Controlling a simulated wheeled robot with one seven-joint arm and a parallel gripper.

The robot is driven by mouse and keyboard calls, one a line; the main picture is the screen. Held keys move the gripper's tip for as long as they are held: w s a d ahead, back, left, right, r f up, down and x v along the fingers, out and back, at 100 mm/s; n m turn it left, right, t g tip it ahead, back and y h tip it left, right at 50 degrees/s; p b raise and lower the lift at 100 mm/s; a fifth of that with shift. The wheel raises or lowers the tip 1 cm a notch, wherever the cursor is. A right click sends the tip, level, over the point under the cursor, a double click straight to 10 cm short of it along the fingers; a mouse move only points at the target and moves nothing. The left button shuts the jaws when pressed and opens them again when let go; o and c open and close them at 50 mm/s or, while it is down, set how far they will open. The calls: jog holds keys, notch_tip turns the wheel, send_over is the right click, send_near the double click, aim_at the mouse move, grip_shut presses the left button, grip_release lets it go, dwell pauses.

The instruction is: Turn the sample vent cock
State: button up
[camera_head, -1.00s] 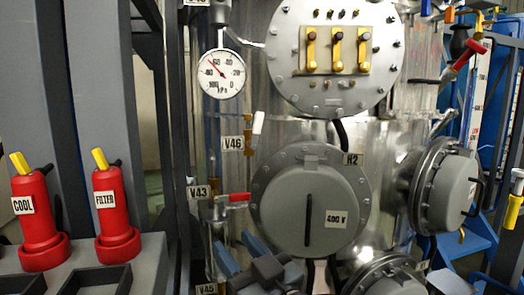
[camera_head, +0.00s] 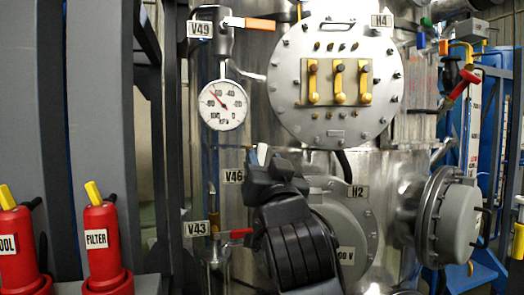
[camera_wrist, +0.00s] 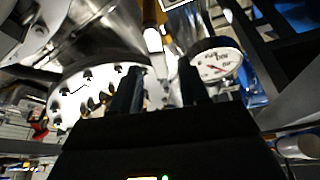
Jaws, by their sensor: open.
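My gripper (camera_head: 265,178) is raised in front of the vessel, just below and over the white-handled cock (camera_head: 262,152) by the V46 label (camera_head: 233,176). Only the tip of that white handle shows above the gripper. In the wrist view, my gripper (camera_wrist: 161,82) has its two dark fingers apart, with a white handle (camera_wrist: 153,40) beyond and between them; I cannot tell whether they touch it. Other cocks are the orange-handled one (camera_head: 259,24) by V49 and the red-handled one (camera_head: 236,233) by V43. No label reads sample vent.
A round pressure gauge (camera_head: 223,105) hangs close to the left of the gripper. The H2 hatch (camera_head: 355,215) is behind my arm. A bolted round flange (camera_head: 337,120) is above right. Red FILTER (camera_head: 101,250) and COOL extinguisher-like bodies stand at left.

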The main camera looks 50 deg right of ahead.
aim_at(262, 156)
jog(key=shift+p+x, duration=0.35)
jog(key=shift+x, duration=1.45)
grip_shut()
